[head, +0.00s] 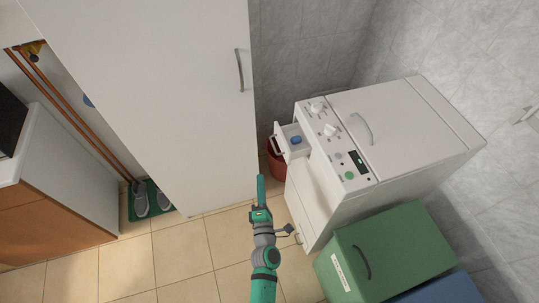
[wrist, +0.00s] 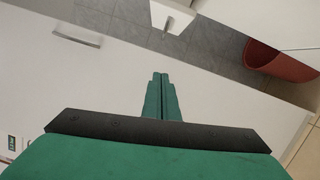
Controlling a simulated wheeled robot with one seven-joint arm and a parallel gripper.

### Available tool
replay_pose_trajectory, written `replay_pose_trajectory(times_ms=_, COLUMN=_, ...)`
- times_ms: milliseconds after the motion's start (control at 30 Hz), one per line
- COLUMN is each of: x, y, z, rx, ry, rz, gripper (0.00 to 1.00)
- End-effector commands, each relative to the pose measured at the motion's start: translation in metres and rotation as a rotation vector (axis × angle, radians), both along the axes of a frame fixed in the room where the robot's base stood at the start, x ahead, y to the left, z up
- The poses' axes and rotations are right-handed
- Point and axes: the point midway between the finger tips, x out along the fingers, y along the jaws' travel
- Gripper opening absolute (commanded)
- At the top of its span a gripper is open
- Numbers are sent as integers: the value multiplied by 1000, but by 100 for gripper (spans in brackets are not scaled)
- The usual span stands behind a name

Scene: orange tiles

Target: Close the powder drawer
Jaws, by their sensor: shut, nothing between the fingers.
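The powder drawer (head: 281,139) is pulled out of the upper left of the white washing machine's (head: 395,125) front. A small blue item (head: 296,140) lies in it. The drawer's white front with its handle also shows at the top of the wrist view (wrist: 172,14). My gripper (head: 260,180) is shut and empty, its green fingers pointing toward the drawer side. In the head view the fingertips are below and left of the drawer, apart from it. In the wrist view the closed fingers (wrist: 160,82) are also apart from the drawer front.
A tall white cabinet (head: 150,90) stands close on the left. A red bucket (head: 275,165) sits on the floor behind the drawer. A green bin (head: 390,250) stands beside the machine at the lower right. Tiled floor (head: 180,250) is free at lower left.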

Motion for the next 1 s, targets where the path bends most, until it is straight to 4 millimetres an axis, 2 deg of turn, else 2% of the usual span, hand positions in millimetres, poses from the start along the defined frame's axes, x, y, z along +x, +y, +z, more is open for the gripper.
replay_pose_trajectory(times_ms=167, x=16, y=0, z=1, rx=-12, ry=-3, rz=-2, gripper=0)
replay_pose_trajectory(times_ms=500, x=68, y=3, z=4, rx=-9, ry=-4, rz=-3, gripper=0)
replay_pose_trajectory(times_ms=800, x=103, y=5, z=6, rx=-9, ry=-2, rz=-3, gripper=0)
replay_pose_trajectory(times_ms=1000, x=105, y=-5, z=8, rx=-9, ry=-3, rz=-1, gripper=0)
